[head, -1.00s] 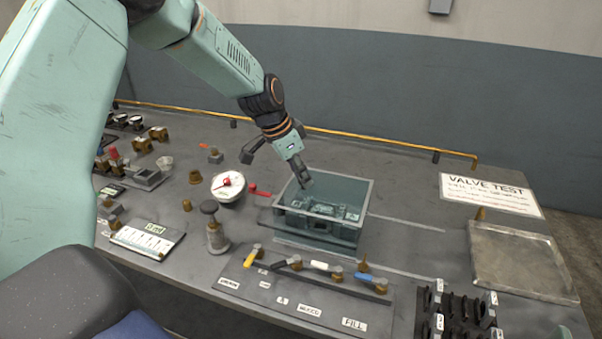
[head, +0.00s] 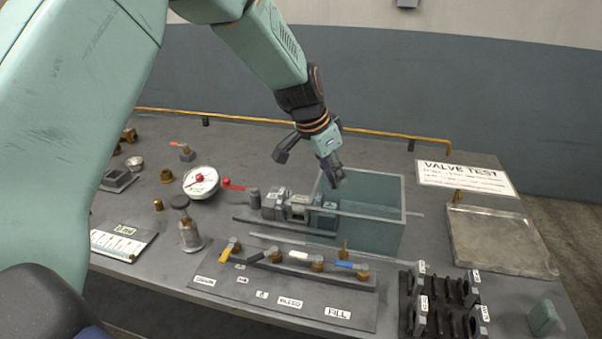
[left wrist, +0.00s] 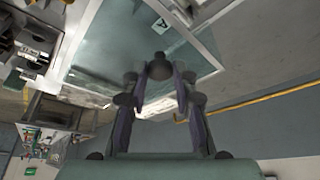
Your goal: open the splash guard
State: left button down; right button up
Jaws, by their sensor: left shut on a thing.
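The splash guard (head: 378,232) is a clear box with a grey frame. It sits on the bench toward the right part of its rails, apart from the valve block. The grey valve block (head: 298,208) is uncovered over most of its length; its right end is close to the guard's left edge. My left gripper (head: 331,178) is shut on the guard's dark knob at the top left of the guard. The knob (left wrist: 160,66) shows between the fingertips in the left wrist view. My right gripper is out of view.
A row of coloured levers (head: 299,258) stands in front. A round gauge (head: 200,182) and a bottle (head: 188,228) are at left. A metal tray (head: 500,240) and a black rack (head: 437,305) are at right. A yellow rail (head: 250,122) runs along the back.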

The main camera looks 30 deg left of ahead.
pick_arm(q)
send_over(367, 189)
jog(key=s+a, duration=0.1)
jog(key=s, duration=0.1)
jog(key=shift+w+r, duration=0.2)
jog(key=c, duration=1.5)
grip_release()
jog(key=o, duration=0.4)
jog(key=shift+s, duration=0.15)
jog(key=shift+o, duration=0.2)
jog(key=shift+f, duration=0.1)
jog(key=v, duration=1.2)
